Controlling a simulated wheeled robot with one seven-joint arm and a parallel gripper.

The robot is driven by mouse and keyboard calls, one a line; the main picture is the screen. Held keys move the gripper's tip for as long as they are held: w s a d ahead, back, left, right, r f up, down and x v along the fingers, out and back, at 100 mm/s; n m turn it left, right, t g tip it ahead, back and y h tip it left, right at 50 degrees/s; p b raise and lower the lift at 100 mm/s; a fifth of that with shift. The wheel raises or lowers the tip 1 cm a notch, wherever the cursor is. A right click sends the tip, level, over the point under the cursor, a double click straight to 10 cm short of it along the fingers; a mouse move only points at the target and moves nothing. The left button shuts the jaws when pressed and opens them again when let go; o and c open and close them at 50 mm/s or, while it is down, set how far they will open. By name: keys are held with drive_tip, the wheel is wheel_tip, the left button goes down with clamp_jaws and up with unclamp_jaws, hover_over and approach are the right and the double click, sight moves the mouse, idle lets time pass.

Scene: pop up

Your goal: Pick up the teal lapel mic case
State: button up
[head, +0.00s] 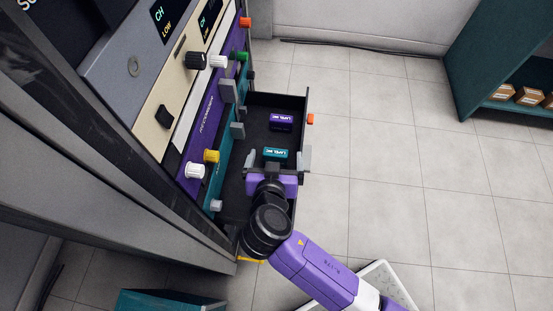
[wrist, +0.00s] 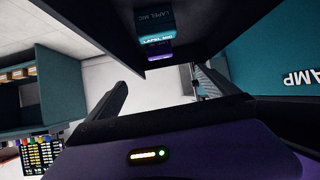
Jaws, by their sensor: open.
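The teal lapel mic case (head: 276,154) lies in the open black drawer (head: 262,101), label facing up. It also shows near the top of the wrist view (wrist: 157,40). My gripper (head: 278,158) is open and empty over the drawer's near part. In the head view its fingers appear to either side of the teal case, with a gap on both sides. In the wrist view my gripper (wrist: 158,82) has its fingers spread wide, and the case appears above the line between them. I see no contact.
A purple lapel mic case (head: 281,122) lies just behind the teal one in the drawer. The drawer's walls rise close around both. The rack panel (head: 205,115) with protruding knobs stands left. Open tiled floor (head: 390,150) lies right, with a teal shelf (head: 490,60) farther back.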

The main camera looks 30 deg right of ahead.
drive_tip(key=w+m+h, duration=0.1)
drive_tip(key=b, duration=0.2)
approach(276, 152)
drive_tip(key=x, duration=0.3)
drive_tip(key=shift+w+f, duration=0.2)
drive_tip(key=b+x, duration=0.1)
drive_tip(key=x, duration=0.5)
drive_tip(key=shift+w+d+f, duration=0.15)
drive_tip(key=shift+d+f, duration=0.05)
drive_tip(key=shift+d, duration=0.05)
drive_tip(key=c, duration=1.4)
drive_tip(key=shift+c, duration=0.5)
drive_tip(key=shift+r, duration=0.15)
